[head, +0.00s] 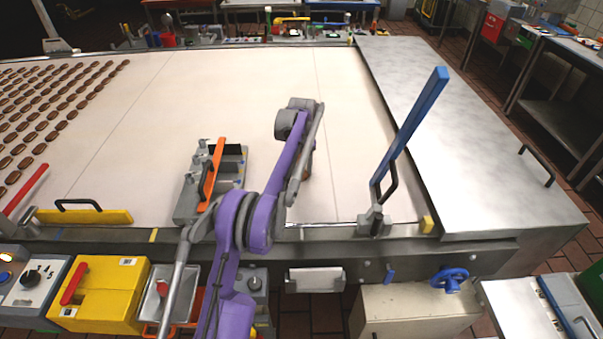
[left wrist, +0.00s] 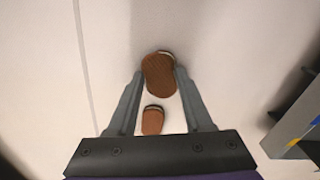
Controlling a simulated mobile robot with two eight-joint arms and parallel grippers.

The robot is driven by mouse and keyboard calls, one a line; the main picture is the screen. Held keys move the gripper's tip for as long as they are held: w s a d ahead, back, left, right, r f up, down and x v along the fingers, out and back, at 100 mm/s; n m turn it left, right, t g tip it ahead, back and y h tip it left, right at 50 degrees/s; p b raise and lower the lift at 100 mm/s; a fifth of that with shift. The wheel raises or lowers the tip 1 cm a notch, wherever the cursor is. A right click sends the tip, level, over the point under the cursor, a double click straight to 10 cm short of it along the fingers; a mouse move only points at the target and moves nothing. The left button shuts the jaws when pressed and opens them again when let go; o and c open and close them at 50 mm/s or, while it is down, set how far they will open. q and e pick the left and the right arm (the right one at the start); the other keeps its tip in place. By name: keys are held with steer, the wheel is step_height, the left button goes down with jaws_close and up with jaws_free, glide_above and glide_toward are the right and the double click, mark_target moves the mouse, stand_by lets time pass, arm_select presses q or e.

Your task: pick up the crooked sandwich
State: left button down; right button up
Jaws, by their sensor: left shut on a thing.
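A brown sandwich (left wrist: 157,74) with a strip of pale cream showing at its upper right edge is between the fingertips of my left gripper (left wrist: 160,73). The gripper is shut on it, and its top piece looks shifted off the lower part. A second, smaller-looking brown sandwich (left wrist: 152,121) shows between the fingers, closer to the gripper body and apart from the held one. In the head view my purple left arm reaches over the pale belt (head: 220,85), and its links hide most of the gripper and the sandwich. My right gripper is not in view.
Rows of brown sandwiches (head: 45,115) lie at the belt's left. A grey device with an orange handle (head: 212,172) stands left of my arm. A tall blue lever (head: 410,125) rises at the right near the metal side table (head: 480,130). The belt's middle is clear.

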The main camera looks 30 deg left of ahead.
mark_target(302, 172)
arm_select(q)
step_height(302, 172, up, 10)
steer(key=p, duration=0.1)
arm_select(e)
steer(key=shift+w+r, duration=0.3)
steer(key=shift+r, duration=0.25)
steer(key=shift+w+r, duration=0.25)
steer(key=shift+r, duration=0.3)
